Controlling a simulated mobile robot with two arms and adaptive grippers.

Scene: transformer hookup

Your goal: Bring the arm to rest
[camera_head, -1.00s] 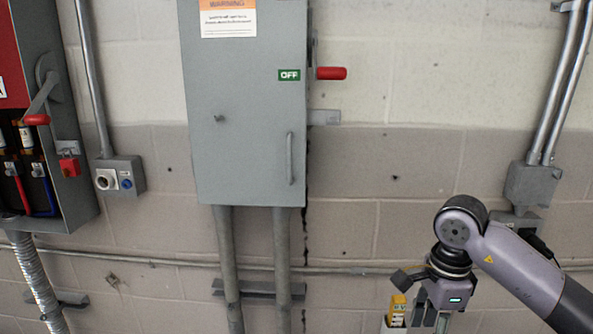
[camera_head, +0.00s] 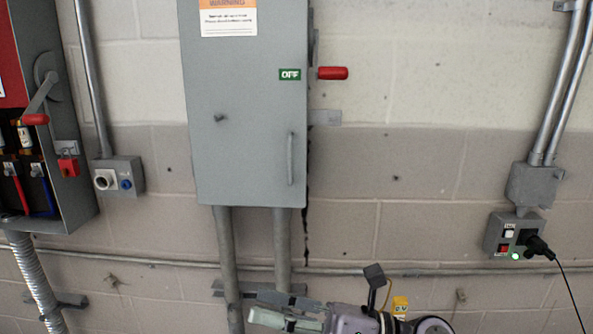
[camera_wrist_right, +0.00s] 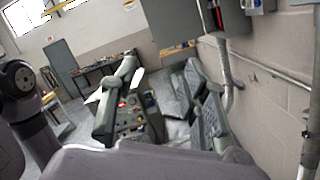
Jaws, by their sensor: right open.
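My right arm shows low in the head view, with its grey and purple wrist at the bottom edge. My right gripper (camera_head: 287,311) points left in front of the wall, below the large grey switch box. Its fingers are apart with nothing between them. The right wrist view also shows the open gripper (camera_wrist_right: 160,100), its two fingers standing clear of each other. Most of the arm is below the head view's edge. My left gripper is in neither view.
The grey switch box (camera_head: 245,120) reads OFF, with a red handle (camera_head: 332,73) at its side. An open fuse box (camera_head: 48,150) is at left. An outlet box (camera_head: 505,235) with a black plug (camera_head: 538,247) is at right. A yellow item (camera_head: 400,305) is beside my wrist.

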